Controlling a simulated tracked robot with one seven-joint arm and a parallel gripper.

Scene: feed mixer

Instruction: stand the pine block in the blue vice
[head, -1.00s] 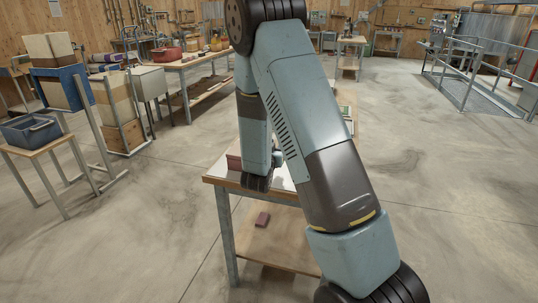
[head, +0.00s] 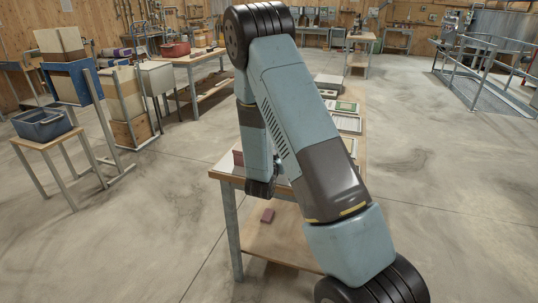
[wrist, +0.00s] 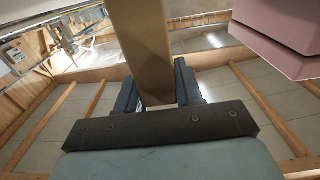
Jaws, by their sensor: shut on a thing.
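The pine block (wrist: 143,45) is a long, plain brown wooden bar in the wrist view, running from the top edge down between the fingers. My gripper (wrist: 156,85) is shut on it, with one dark finger on each side. In the head view my gripper (head: 260,187) hangs at the near end of the workbench. The block is hidden there behind my arm. I cannot make out the blue vice for sure in either view.
The workbench (head: 226,177) carries a dark red box (head: 238,158) beside my gripper and several trays (head: 346,123) farther back. A mauve box (wrist: 285,35) is close at the wrist view's upper right. A small red block (head: 267,215) lies on the lower shelf.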

